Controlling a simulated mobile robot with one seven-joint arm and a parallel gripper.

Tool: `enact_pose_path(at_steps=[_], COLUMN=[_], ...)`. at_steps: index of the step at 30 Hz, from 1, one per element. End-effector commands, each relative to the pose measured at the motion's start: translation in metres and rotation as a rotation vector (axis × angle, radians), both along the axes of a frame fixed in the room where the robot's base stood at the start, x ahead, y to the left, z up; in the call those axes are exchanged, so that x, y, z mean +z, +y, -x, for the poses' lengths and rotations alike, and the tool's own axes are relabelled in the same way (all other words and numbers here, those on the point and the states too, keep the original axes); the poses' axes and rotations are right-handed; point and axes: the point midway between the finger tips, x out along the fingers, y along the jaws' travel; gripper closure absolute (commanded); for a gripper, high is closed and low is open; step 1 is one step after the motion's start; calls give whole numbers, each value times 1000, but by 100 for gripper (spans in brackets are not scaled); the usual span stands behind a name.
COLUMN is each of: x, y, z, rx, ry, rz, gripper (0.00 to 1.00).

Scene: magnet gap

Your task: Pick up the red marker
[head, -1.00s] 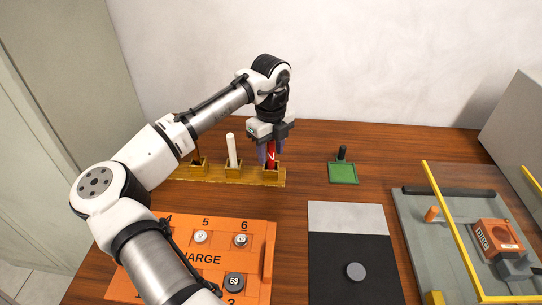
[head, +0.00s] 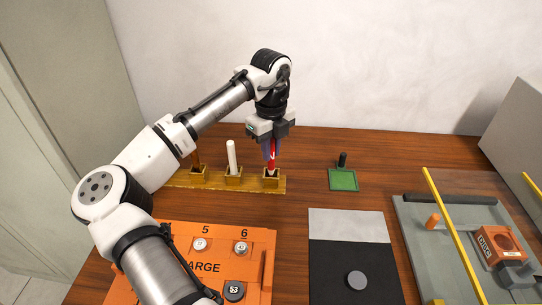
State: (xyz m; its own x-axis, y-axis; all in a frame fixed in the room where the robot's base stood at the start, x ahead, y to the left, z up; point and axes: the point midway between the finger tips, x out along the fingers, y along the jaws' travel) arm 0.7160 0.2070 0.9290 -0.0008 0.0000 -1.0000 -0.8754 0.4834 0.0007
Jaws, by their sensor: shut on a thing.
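The red marker (head: 272,160) is upright at the right-hand socket of the wooden holder (head: 225,183). My gripper (head: 270,148) is above that socket, pointing down, with its fingers shut on the marker's upper part. The marker's lower end is at the socket's opening; I cannot tell whether it is still inside. A white marker (head: 231,156) stands in the middle socket. A brown marker (head: 195,159) is at the left socket, partly hidden by my arm.
A green pad (head: 343,181) with a black-handled item lies right of the holder. An orange panel (head: 258,265), a black-and-grey board (head: 345,240) and a grey station with yellow bars (head: 452,230) are nearer. Bare wood lies between the holder and the green pad.

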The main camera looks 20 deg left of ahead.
Motion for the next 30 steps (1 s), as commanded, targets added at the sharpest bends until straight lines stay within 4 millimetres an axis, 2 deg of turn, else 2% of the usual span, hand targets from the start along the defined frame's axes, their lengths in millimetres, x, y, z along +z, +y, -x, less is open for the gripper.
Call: enact_pose_path(at_steps=[5, 12, 18, 24, 30], x=[42, 125, 185, 228, 249], y=[-1, 1, 0, 0, 0], z=[-1, 0, 0, 0, 0], rx=[-1, 2, 2, 1, -1], ry=[-4, -4, -3, -2, 0], rz=[0, -7, -5, -4, 0], gripper=[100, 100, 100, 100, 100])
